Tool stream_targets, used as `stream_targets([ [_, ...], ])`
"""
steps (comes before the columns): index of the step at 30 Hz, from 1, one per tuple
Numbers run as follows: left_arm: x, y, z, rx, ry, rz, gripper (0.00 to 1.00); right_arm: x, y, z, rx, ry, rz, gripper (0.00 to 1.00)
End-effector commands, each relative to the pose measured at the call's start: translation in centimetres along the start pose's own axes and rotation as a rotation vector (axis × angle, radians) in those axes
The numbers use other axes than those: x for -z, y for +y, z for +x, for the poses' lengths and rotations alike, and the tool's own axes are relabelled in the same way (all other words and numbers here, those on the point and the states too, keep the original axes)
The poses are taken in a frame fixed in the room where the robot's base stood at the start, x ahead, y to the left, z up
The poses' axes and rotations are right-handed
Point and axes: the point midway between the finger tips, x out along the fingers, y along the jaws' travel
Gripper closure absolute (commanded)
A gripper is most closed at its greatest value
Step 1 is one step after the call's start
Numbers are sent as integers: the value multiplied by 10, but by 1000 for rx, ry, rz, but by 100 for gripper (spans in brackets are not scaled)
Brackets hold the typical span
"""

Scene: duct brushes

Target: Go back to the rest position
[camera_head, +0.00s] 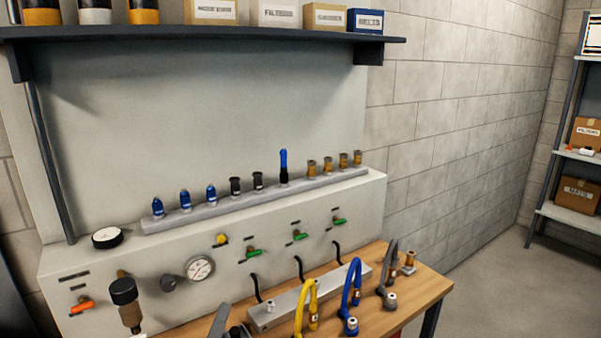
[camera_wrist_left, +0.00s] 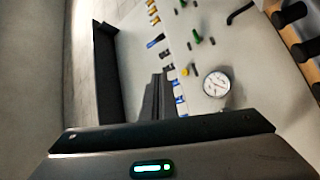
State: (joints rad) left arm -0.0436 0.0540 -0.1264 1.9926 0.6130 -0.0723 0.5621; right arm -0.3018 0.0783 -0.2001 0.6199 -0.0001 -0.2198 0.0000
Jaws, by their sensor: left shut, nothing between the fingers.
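My left gripper (camera_head: 221,318) shows only partly at the bottom edge of the head view, in front of the panel and by the left end of the workbench (camera_head: 420,282). In the left wrist view its dark fingers (camera_wrist_left: 158,92) are together with nothing between them. Behind them are the pale panel and a round gauge (camera_wrist_left: 216,84), which also shows in the head view (camera_head: 200,268). My right gripper is not in view.
A grey rail (camera_head: 220,212) on the panel holds blue, black and brass fittings and an upright blue-and-black piece (camera_head: 283,167). Yellow (camera_head: 302,308), blue (camera_head: 352,290) and grey (camera_head: 389,275) hoses stand on the bench. A dark shelf (camera_head: 210,31) overhangs. The floor at right is clear.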

Motion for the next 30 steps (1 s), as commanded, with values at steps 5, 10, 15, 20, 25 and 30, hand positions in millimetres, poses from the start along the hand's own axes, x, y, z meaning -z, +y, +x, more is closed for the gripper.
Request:
stream_targets([
  [5,-22,-12,-19,66,-96,86,100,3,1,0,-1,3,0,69],
  [10,-48,-31,-49,156,-228,200,100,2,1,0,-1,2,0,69],
  [15,-81,-60,-107,297,-438,373,100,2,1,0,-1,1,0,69],
  [20,-102,-91,-186,461,-687,558,100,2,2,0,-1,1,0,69],
  [25,-104,-112,-272,619,-931,711,100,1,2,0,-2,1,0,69],
  [30,-97,-119,-329,721,-1091,790,100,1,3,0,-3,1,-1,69],
])
